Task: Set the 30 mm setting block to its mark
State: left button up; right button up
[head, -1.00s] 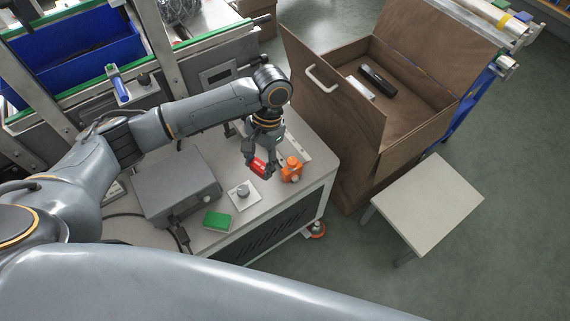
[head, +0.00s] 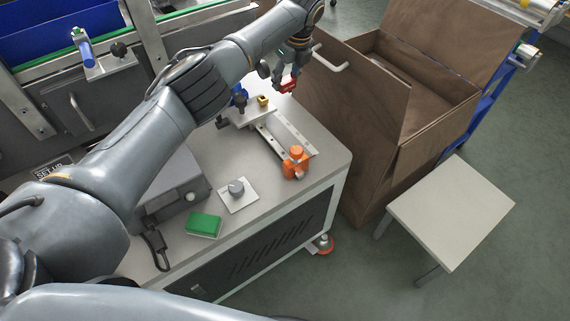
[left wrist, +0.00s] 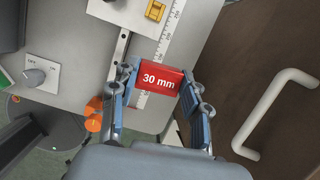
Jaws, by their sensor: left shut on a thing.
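My left gripper (head: 282,80) is shut on the red setting block (head: 289,86), held above the far end of the grey bench. In the left wrist view the red block (left wrist: 160,79) reads "30 mm" and sits between the blue fingers of the gripper (left wrist: 160,92). A rail with a scale (head: 288,138) runs along the bench top; in the left wrist view the scale (left wrist: 172,30) shows beyond the block. An orange clamp-like piece (head: 295,163) stands at the rail's near end. A small yellow piece (head: 263,100) sits near the far end. My right gripper is not in view.
A green block (head: 204,224), a plate with a grey knob (head: 237,190) and a grey box (head: 178,180) are on the bench (head: 262,214). A brown cabinet with a handle (head: 330,60) stands close beside the gripper. A pale stool (head: 452,212) is at right.

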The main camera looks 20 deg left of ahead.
pick_arm(q)
jog(key=shift+w+m, duration=0.2)
jog(key=shift+m, duration=0.3)
jog(key=s+d+f, duration=0.1)
jog(key=s+f, duration=0.1)
jog(key=s, duration=0.2)
jog(key=s+d+f, duration=0.1)
jog(key=s+f, duration=0.2)
jog(key=s, duration=0.1)
jog(key=s+d+f, duration=0.1)
jog(key=s+f, duration=0.2)
jog(key=shift+s+d+f, duration=0.1)
jog(key=shift+s+d, duration=0.2)
jog(key=shift+s, duration=0.1)
jog(key=shift+s+d+f, duration=0.1)
jog(key=shift+s+f, duration=0.3)
jog(key=shift+f, duration=0.1)
jog(key=f, duration=0.1)
jog(key=f+b, duration=0.1)
jog(key=f, duration=0.1)
jog(key=shift+s+d+f, duration=0.15)
jog(key=shift+s, duration=0.2)
jog(key=shift+f, duration=0.25)
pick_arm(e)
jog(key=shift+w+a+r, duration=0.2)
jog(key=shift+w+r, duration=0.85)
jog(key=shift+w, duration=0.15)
